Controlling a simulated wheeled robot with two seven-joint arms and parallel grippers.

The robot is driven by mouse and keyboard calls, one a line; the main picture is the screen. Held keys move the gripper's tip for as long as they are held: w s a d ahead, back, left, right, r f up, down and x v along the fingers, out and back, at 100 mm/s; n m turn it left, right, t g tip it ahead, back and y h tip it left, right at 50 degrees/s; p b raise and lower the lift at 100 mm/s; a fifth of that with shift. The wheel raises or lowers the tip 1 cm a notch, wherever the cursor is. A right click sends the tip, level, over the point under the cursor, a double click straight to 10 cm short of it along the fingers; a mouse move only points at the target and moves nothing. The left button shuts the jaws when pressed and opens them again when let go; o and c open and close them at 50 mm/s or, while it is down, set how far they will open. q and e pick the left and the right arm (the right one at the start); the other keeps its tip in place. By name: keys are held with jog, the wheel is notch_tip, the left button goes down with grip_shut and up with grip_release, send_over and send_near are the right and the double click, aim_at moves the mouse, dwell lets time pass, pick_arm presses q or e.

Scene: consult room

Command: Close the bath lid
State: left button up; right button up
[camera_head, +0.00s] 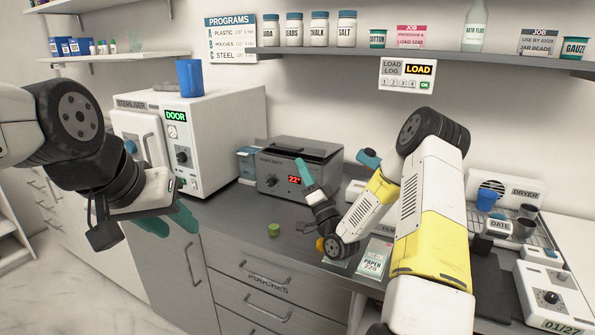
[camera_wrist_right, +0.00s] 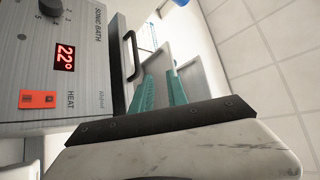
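The sonic bath (camera_head: 268,172) is a grey box with a red 22° display, on the counter beside the steriliser. My right gripper (camera_head: 301,172) is at the bath's front right. Its teal fingers (camera_wrist_right: 160,88) stand slightly apart with nothing seen between them. My left gripper (camera_head: 172,222) is empty, before the steriliser, its fingers apart.
The white steriliser (camera_head: 222,130) stands left of the bath, a blue cup (camera_head: 190,78) on top. A green round item (camera_head: 274,229) lies on the counter in front. Right of my right arm are a dryer rack (camera_head: 535,232) and a white device (camera_head: 540,302). A shelf (camera_head: 420,54) runs above.

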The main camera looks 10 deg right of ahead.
jog(key=shift+s+d, duration=0.2)
jog(key=shift+s, duration=0.35)
